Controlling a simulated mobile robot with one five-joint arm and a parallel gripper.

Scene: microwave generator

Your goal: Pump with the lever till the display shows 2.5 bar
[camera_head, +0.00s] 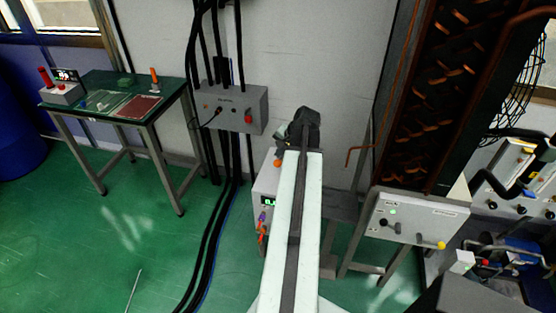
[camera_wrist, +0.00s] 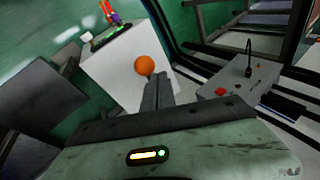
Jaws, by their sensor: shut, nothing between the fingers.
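A light grey pump box (camera_head: 266,180) stands on the floor, partly hidden behind my arm in the head view. Its green-lit display (camera_head: 269,201) is too small to read. An orange ball knob (camera_head: 278,162), seemingly the lever's end, shows just left of my arm. In the wrist view the knob (camera_wrist: 145,65) is in front of the box's pale face (camera_wrist: 125,75). My gripper (camera_wrist: 157,82) is shut and empty, its tips just below and right of the knob; I cannot tell whether they touch. The lever's shaft is hidden.
A grey wall box (camera_head: 235,108) with a red button and thick black cables is behind, on the left. A green-topped table (camera_head: 115,90) stands farther left. A control box (camera_head: 415,217) with a yellow knob is at right.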

